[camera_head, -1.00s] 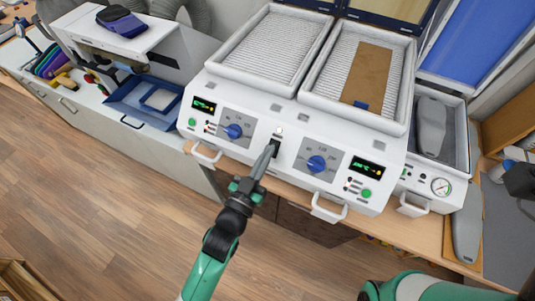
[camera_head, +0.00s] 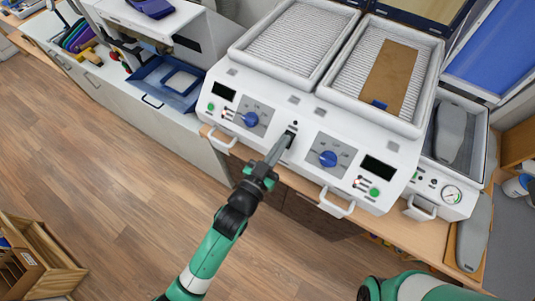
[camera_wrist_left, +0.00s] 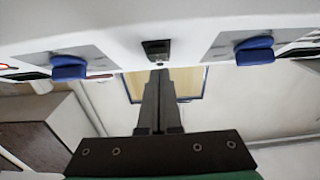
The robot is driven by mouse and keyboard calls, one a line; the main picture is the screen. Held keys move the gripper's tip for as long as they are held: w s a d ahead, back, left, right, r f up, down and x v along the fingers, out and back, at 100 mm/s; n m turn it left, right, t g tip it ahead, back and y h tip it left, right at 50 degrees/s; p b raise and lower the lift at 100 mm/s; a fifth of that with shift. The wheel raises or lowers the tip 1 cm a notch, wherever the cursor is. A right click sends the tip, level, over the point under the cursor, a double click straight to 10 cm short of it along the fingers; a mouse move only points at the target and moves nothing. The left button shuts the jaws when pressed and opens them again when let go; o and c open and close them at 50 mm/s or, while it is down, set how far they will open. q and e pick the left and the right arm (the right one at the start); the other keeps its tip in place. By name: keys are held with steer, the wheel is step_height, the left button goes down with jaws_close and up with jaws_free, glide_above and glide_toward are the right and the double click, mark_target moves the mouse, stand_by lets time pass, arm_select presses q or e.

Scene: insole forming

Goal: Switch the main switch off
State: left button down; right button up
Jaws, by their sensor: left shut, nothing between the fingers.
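The main switch (camera_head: 290,136) is a small black rocker in the middle of the white machine's front panel, between two blue knobs. In the left wrist view the switch (camera_wrist_left: 157,49) sits just beyond my fingertips. My left gripper (camera_head: 283,146) is shut and empty, its tips at the switch's lower edge in the head view; I cannot tell whether they touch it. Both displays, left (camera_head: 223,90) and right (camera_head: 378,167), are dark. The small lamp (camera_head: 295,123) above the switch is dark. My right gripper is out of view.
Blue knobs sit left (camera_head: 251,119) and right (camera_head: 328,158) of the switch. White handles (camera_head: 336,204) stick out below the panel. Two ribbed trays (camera_head: 296,49) lie on top, the right one with a brown sheet (camera_head: 397,75). A pressure gauge (camera_head: 452,194) is at the right.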

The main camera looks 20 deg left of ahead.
arm_select(q)
steer(key=s+a+r+p, duration=0.1)
steer(key=s+r, duration=0.1)
steer(key=s, duration=0.3)
steer(key=s+a+r+p, duration=0.1)
steer(key=s+r, duration=0.1)
steer(key=s, duration=0.4)
steer(key=shift+s+a+r, duration=0.15)
steer(key=shift+a, duration=0.15)
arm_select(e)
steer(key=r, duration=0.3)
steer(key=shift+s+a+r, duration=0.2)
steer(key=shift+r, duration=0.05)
